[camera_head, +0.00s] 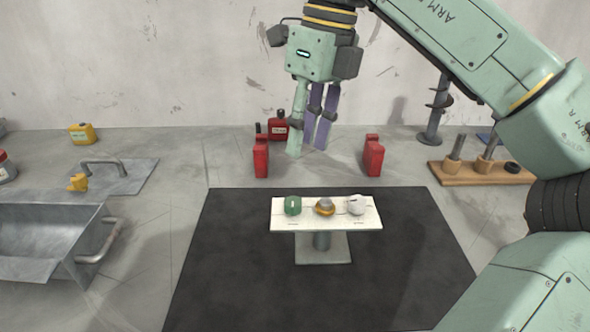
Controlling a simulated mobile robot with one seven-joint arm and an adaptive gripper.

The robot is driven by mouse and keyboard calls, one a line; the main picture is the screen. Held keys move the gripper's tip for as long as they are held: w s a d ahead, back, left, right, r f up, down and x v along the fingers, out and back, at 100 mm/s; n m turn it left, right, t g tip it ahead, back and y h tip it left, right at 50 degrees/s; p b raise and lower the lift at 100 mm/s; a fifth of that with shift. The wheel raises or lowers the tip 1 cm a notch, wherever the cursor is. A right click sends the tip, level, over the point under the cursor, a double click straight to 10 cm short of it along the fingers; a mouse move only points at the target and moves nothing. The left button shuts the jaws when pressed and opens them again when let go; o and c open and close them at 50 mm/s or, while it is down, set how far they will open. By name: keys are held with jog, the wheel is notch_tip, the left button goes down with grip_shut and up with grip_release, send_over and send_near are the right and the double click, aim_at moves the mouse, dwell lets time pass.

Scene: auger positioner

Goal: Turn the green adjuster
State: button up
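The green adjuster (293,206) is a rounded knob at the left end of a white panel (288,226). The panel stands on a grey pedestal (323,250) on the black mat. An orange adjuster with a grey top (325,207) is in the middle, and a white adjuster (357,204) is at the right. My gripper (308,148) hangs in the air in the upper middle, fingers down, clear of the panel. Its fingers look spread, with a gap between the green one and the purple ones, and nothing shows between them.
A wooden rack (455,178) and an auger (437,110) are at the right. A metal bin (45,235) and yellow container (82,133) are at the left. The black mat (235,280) is otherwise clear.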

aim_at(293, 200)
jog(key=f+m+p, duration=0.1)
jog(key=f+m, duration=0.1)
jog(key=f, duration=0.1)
jog(key=a+f+m+h+p, duration=0.1)
jog(key=f+m+p, duration=0.1)
jog(key=f+m, duration=0.1)
jog(key=a+f+m+p, duration=0.1)
jog(key=f+m+p, duration=0.1)
jog(key=f+m, duration=0.1)
jog(key=shift+s+f+t+h, duration=0.15)
jog(key=shift+f+h, duration=0.05)
jog(key=shift+f, duration=0.25)
jog(key=shift+s+f+t+h, duration=0.15)
jog(key=shift+f+h, duration=0.05)
jog(key=shift+f, duration=0.25)
jog(key=shift+c, duration=0.5)
grip_shut()
